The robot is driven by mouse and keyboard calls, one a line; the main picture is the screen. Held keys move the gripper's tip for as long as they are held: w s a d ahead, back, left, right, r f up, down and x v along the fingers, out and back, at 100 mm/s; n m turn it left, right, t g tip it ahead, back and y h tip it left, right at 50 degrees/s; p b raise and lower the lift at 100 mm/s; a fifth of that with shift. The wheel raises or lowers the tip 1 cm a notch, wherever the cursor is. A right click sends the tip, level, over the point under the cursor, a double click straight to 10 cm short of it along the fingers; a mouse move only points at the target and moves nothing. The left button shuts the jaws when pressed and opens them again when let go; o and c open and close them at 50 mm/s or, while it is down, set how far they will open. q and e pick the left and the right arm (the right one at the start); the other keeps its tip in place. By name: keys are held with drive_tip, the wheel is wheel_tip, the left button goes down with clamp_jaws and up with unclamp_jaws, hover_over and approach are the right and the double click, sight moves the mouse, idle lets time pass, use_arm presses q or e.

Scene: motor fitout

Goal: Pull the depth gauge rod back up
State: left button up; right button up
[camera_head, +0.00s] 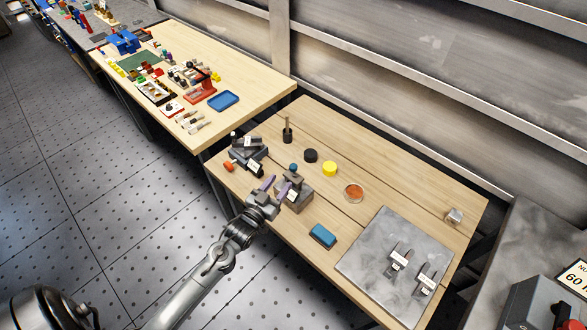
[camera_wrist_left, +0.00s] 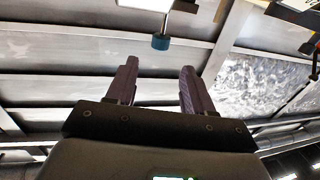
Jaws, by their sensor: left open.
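The depth gauge (camera_head: 302,191) is a dark grey block with a small white label, standing near the front edge of the wooden bench. A teal knob (camera_head: 293,167) shows at its top. In the left wrist view the teal knob (camera_wrist_left: 161,42) sits on the end of a short thin metal rod (camera_wrist_left: 168,22), in line with the gap between my fingers and just beyond their tips. My left gripper (camera_head: 277,184) is open and empty beside the gauge, its purple fingers apart; they also show in the left wrist view (camera_wrist_left: 160,65). My right gripper is out of view.
A dark upright post (camera_head: 287,133), black disc (camera_head: 311,156), yellow disc (camera_head: 330,168) and orange dish (camera_head: 353,192) stand behind. Dark labelled blocks (camera_head: 248,152) are to the left. A blue block (camera_head: 322,236) and grey plate (camera_head: 375,240) lie right. Bench between is clear.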

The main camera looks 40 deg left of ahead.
sight(293, 166)
use_arm(q)
drive_tip(key=w, duration=0.3)
drive_tip(key=w+a, duration=0.1)
drive_tip(key=w, duration=0.5)
drive_tip(key=shift+a, duration=0.15)
drive_tip(key=shift+r, duration=0.1)
clamp_jaws()
